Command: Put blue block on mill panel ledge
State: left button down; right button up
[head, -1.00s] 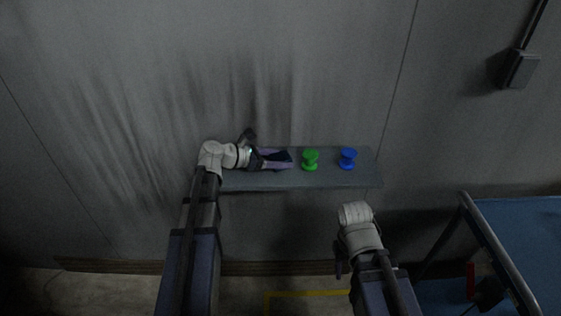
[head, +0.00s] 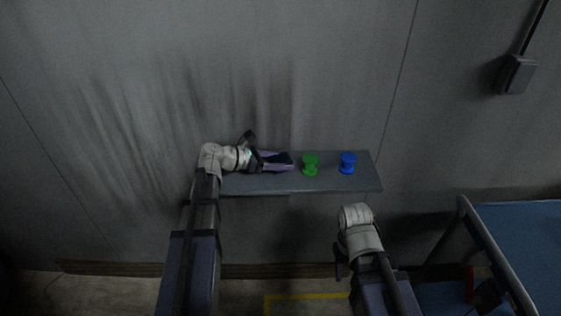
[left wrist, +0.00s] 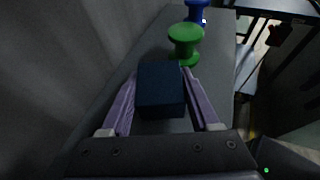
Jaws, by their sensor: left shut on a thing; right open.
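The dark blue block (left wrist: 160,88) sits between the purple fingers of my left gripper (left wrist: 160,95) in the left wrist view. My left gripper (head: 280,161) is shut on it over the left part of the grey wall ledge (head: 335,183). In the head view the block (head: 284,158) shows small and dark between the fingers. The block is at or just above the ledge top; I cannot tell whether it touches. My right arm ends in front of and below the ledge, and its gripper fingers are not clearly seen.
A green spool (head: 310,164) stands on the ledge just right of the block. A blue spool (head: 348,162) stands further right. A blue-topped cart (head: 525,235) with a grey rail is at the lower right. A dark box (head: 516,75) hangs on the wall.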

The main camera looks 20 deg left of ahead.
aim_at(280, 158)
pick_arm(q)
notch_tip(280, 158, up, 9)
jog(key=p, duration=0.8)
